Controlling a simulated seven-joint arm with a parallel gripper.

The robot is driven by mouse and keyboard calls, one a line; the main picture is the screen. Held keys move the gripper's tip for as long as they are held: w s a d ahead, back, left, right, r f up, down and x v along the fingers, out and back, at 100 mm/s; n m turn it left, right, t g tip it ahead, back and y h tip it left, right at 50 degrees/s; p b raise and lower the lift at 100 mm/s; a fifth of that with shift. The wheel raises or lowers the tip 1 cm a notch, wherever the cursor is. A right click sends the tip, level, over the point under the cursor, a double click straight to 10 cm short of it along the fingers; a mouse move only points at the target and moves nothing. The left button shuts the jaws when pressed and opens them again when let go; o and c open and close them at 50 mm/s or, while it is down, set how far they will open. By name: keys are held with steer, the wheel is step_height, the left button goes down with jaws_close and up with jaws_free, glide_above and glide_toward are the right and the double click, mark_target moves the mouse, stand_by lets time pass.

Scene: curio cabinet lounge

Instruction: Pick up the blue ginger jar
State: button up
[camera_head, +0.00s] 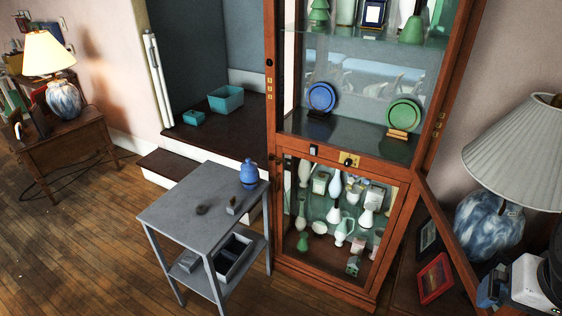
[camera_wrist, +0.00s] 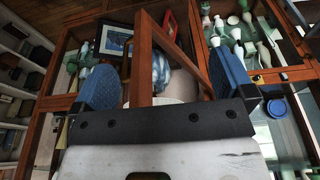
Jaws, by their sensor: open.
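The blue ginger jar (camera_head: 248,175) stands upright on the far right corner of the grey side table (camera_head: 180,215) in the head view. It is a rounded blue jar with a small lid, and nothing covers it. I cannot make it out in the wrist view. My gripper (camera_head: 490,290) is at the lower right edge of the head view, partly cut off, far to the right of the jar.
A tall wooden display cabinet (camera_head: 340,285) stands between my gripper and the side table. Its lower door (camera_head: 447,232) hangs open to the right. Small dark items (camera_head: 202,209) lie on the tabletop near the jar. A lamp (camera_head: 490,222) stands at the right.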

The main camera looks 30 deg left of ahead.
steer(key=w+a+f+n+t, duration=0.1)
steer(key=w+a, duration=0.4)
steer(key=w, duration=0.3)
steer(key=w+a+f+n+t+y, duration=0.1)
steer(key=w+a+n, duration=0.1)
steer(key=w+a, duration=0.35)
steer(key=w+a+f+n, duration=0.1)
steer(key=w+a, duration=0.2)
steer(key=w, duration=0.6)
steer(key=w+a+f+n+t+y, duration=0.1)
steer(key=w+a+f, duration=0.2)
steer(key=w+a, duration=0.45)
steer(key=w+a+f+n+t+y, duration=0.1)
steer(key=w+a+f+n+t, duration=0.15)
steer(key=w+a, duration=0.45)
steer(key=n+y, duration=0.4)
steer(key=y, duration=0.2)
glide_above(254, 178)
steer(key=d, duration=1.5)
step_height(254, 178, down, 16)
steer(key=a+f, duration=0.2)
steer(key=a, duration=0.2)
steer(key=s+a+f+n+y, duration=0.1)
steer(key=a+f, duration=0.2)
steer(key=s+a+f+n+y, duration=0.1)
steer(key=a+f, duration=0.2)
steer(key=a, duration=0.1)
steer(key=shift+s+a+f, duration=0.2)
steer(key=shift+s+a, duration=0.05)
steer(key=shift+a, duration=0.05)
